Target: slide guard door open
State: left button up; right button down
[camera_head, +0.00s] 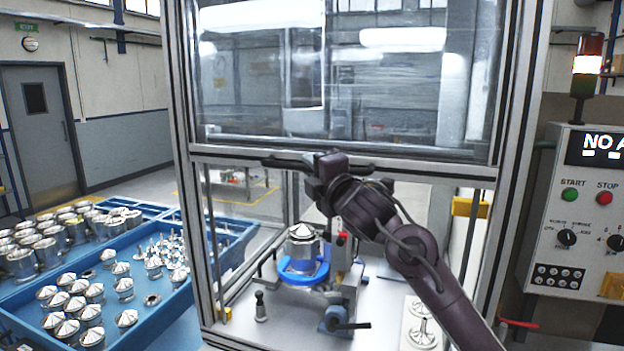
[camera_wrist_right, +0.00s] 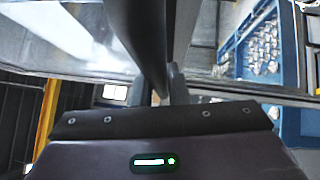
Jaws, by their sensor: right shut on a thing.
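The guard door (camera_head: 345,75) is a clear panel in a metal frame. It stands raised over the upper part of the enclosure, and the opening below it is clear. Its dark handle bar (camera_head: 425,174) runs along the lower edge and also shows in the right wrist view (camera_wrist_right: 146,45). My right gripper (camera_head: 318,168) is at the left half of the bar and is shut on it; the arm hides part of the bar. In the right wrist view the fingertips (camera_wrist_right: 160,85) meet at the bar. My left gripper is not in view.
Inside the enclosure a metal part sits in a blue fixture (camera_head: 302,268). Blue trays (camera_head: 150,300) of metal parts stand at the left. A control panel (camera_head: 585,225) with START and STOP buttons and a lit signal lamp (camera_head: 587,65) stand at the right.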

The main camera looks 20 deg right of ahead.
jog(key=shift+r, duration=0.5)
jog(key=c, duration=1.4)
grip_release()
jog(key=shift+s+d+f+b, duration=0.1)
jog(key=shift+s+f+b, duration=0.2)
jog(key=shift+s, duration=0.2)
jog(key=r+b+v, duration=0.1)
jog(key=b+v, duration=0.1)
jog(key=v, duration=0.4)
jog(key=shift+s+f+b, duration=0.35)
jog(key=shift+s, duration=0.05)
jog(key=shift+d, duration=0.1)
